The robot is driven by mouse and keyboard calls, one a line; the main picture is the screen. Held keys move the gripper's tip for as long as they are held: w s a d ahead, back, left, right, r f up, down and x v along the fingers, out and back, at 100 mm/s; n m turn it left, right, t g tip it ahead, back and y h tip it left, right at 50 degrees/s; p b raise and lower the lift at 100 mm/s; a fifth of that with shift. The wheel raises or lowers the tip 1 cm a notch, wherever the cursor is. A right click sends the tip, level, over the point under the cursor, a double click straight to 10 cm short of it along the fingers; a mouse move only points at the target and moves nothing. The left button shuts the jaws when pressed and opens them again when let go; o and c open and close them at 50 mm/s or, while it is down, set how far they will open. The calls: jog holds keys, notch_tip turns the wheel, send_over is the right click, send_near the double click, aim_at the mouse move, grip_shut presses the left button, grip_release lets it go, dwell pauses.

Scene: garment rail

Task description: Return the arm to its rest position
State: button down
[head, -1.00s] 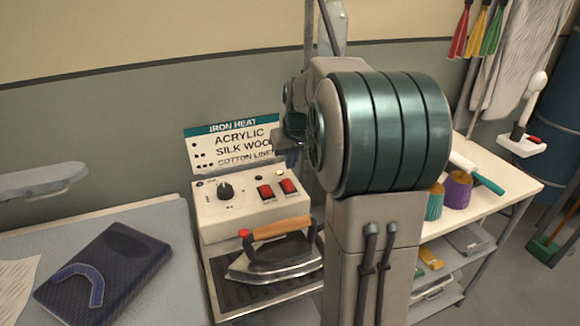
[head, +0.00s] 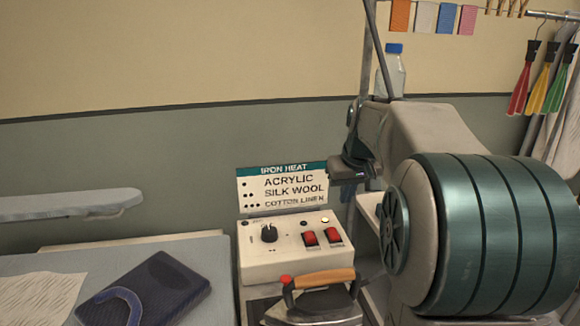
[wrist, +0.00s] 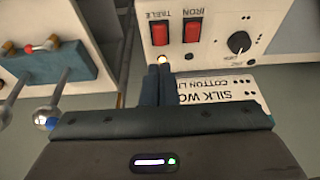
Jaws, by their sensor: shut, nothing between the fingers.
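My arm is folded up at the right of the head view. My gripper (wrist: 160,75) shows in the wrist view with its two dark fingers together and nothing between them. The fingers appear in front of the heat sign (wrist: 215,95) and below the control box (wrist: 215,30), which looks upside down there. The control box also shows in the head view (head: 265,262), with a knob, two red switches and a lamp.
An iron (head: 320,305) with a wooden handle stands in front of the box. A dark folded cloth (head: 165,290) lies on the board at left. A bottle (head: 392,75) stands behind my arm.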

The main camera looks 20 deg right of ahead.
jog(key=s+a+f, duration=0.5)
jog(key=s+a, duration=0.2)
jog(key=s, duration=0.3)
jog(key=s+a+f+g, duration=0.1)
jog(key=s+a+f, duration=0.5)
jog(key=s, duration=0.5)
jog(key=shift+a+n, duration=0.3)
jog(key=shift+a, duration=0.65)
jog(key=shift+s, duration=0.15)
